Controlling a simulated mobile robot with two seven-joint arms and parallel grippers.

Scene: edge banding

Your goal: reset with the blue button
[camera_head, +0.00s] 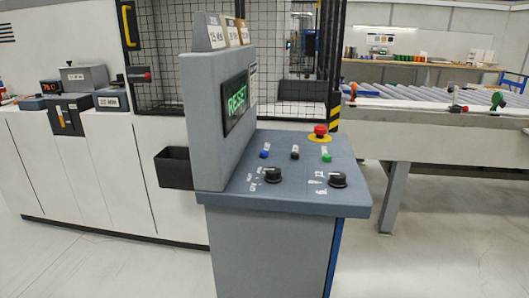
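The blue button (265,154) is a small button on the sloped top of the grey control console (300,188), at the left of a row of buttons. A black button (295,155) and a green button (327,158) stand to its right. A screen (236,101) on the upright panel shows the word RESET in green letters. Neither of my grippers shows in the head view.
A red emergency stop (320,131) on a yellow base sits behind the green button. Two black knobs (273,175) (338,180) are at the console's front. A black bin (174,168) hangs left of the panel. A roller conveyor (430,97) extends right. The foreground floor is clear.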

